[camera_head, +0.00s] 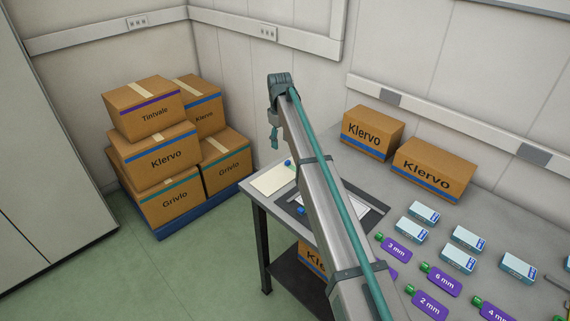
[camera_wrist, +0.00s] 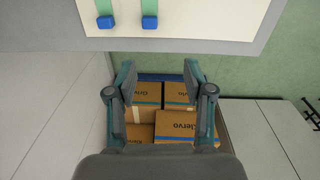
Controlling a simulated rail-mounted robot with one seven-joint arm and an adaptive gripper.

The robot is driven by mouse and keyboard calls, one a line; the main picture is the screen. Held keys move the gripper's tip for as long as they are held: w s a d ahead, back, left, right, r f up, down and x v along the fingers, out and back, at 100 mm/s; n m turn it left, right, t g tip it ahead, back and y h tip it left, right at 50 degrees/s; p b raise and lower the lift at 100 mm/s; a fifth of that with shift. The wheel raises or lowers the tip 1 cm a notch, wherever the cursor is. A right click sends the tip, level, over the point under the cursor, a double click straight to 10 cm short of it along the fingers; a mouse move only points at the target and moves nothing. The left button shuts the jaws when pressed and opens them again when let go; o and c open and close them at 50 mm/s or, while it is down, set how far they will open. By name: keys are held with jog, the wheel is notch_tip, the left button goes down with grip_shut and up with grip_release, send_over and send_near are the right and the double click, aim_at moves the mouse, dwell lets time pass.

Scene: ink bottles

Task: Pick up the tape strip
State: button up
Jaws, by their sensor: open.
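Two green tape strips with blue ends show at the top of the wrist view, a left strip (camera_wrist: 105,8) and a right strip (camera_wrist: 149,7). They lie on a cream board (camera_wrist: 200,22), and their far ends are cut off by the frame. My gripper (camera_wrist: 160,72) is open, with nothing between its fingers. In the wrist view its fingertips lie below the board's edge, apart from the strips. In the head view my gripper (camera_head: 274,142) hangs above the far left end of the table, and the cream board (camera_head: 272,181) lies there with a small blue end (camera_head: 288,162) beside my arm.
The grey table (camera_head: 420,185) carries two Klervo boxes (camera_head: 372,132), several small light-blue boxes (camera_head: 467,238) and purple tags (camera_head: 441,280). A dark mat (camera_head: 293,208) with another blue piece (camera_head: 301,210) is partly behind my arm. Stacked cartons (camera_head: 160,155) stand on the floor left.

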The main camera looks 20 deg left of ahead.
aim_at(292, 165)
jog(key=f+p, duration=0.1)
jog(key=f, duration=0.2)
jog(key=d+f+p, duration=0.1)
jog(key=f, duration=0.2)
jog(key=w+d+f+p, duration=0.1)
jog(key=f, duration=0.2)
dwell(0.4)
jog(key=shift+c, duration=0.3)
jog(key=c, duration=0.7)
